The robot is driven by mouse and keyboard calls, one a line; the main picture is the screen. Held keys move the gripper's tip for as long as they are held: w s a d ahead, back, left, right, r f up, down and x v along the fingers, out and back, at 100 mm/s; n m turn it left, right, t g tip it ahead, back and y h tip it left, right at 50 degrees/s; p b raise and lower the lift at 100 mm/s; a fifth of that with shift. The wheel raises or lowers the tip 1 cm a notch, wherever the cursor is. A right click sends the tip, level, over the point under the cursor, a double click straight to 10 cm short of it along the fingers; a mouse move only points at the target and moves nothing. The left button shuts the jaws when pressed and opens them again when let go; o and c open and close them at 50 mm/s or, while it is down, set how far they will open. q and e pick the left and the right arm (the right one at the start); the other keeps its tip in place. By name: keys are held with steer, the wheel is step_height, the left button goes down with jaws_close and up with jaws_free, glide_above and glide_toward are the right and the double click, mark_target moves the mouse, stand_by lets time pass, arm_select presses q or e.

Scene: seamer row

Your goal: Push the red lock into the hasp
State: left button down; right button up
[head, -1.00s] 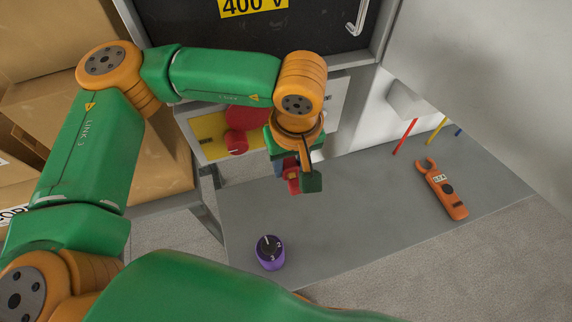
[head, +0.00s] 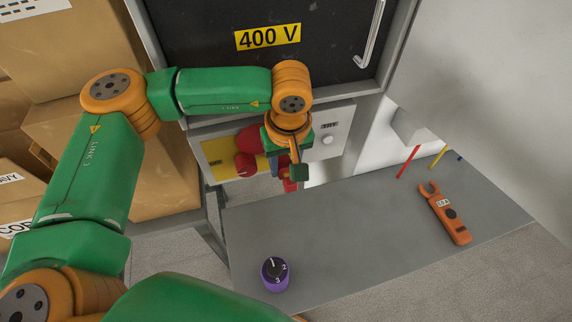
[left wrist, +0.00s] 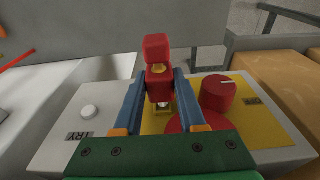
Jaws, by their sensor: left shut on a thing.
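My left gripper (head: 283,174) is in front of the switch panel (head: 337,140) and points downward in the head view. It is shut on the red lock (head: 289,186), whose lower end shows below the fingers. In the left wrist view the red lock (left wrist: 157,48) stands between the two blue fingers, with brass-coloured parts at its middle. A small brass-yellow piece (left wrist: 163,109) below it may be the hasp; I cannot tell whether the lock touches it. The red rotary handle (left wrist: 218,93) is close beside the right-hand finger. My right gripper is not in view.
The panel has a yellow plate (left wrist: 268,128) and a white TRY button (left wrist: 90,112). A grey bench (head: 350,225) carries a purple dial timer (head: 275,275) and an orange clamp meter (head: 446,215). Cardboard boxes (head: 75,130) stand at the left. The bench middle is clear.

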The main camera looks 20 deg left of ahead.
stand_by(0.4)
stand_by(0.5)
arm_select(q)
steer(key=shift+b, duration=0.8)
stand_by(0.7)
steer(key=shift+w+a, duration=0.25)
steer(key=shift+w, duration=0.2)
stand_by(0.4)
steer(key=shift+c, duration=2)
jaws_free()
